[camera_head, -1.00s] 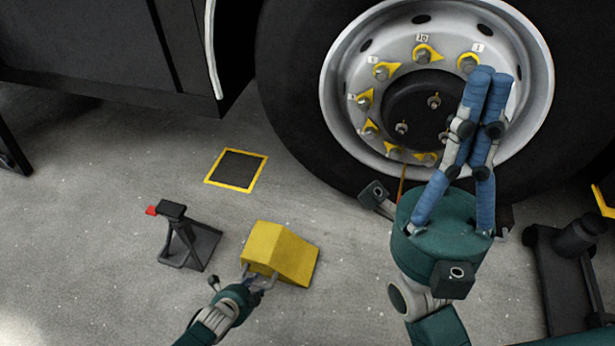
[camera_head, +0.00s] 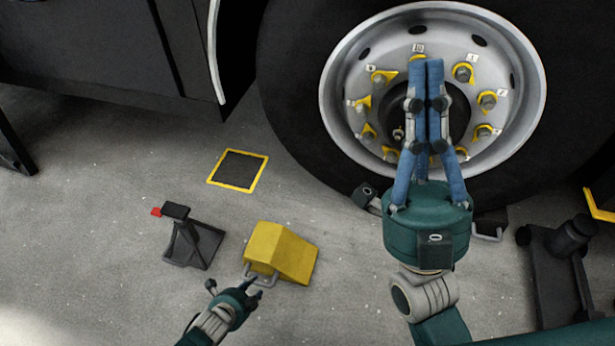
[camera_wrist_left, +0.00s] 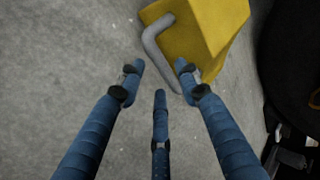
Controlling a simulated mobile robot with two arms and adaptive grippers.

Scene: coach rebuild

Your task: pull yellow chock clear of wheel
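The yellow chock (camera_head: 285,250) sits on the floor to the front left of the wheel (camera_head: 335,90), with bare floor between it and the tyre. Its grey handle (camera_head: 262,274) faces my left gripper (camera_head: 262,287); the handle also shows in the left wrist view (camera_wrist_left: 153,48). In that view my left gripper (camera_wrist_left: 160,82) is open, its three fingers spread, with the right fingertip close to the handle's end; I cannot tell if they touch. My right gripper (camera_head: 426,62) is in front of the wheel hub, its visible fingertips together and nothing seen between them.
A black stand with a red tip (camera_head: 190,240) is left of the chock. A yellow-bordered dark square (camera_head: 238,170) lies on the floor behind it. A dark block with a handle (camera_head: 490,225) and a black jack-like device (camera_head: 565,260) are at the right.

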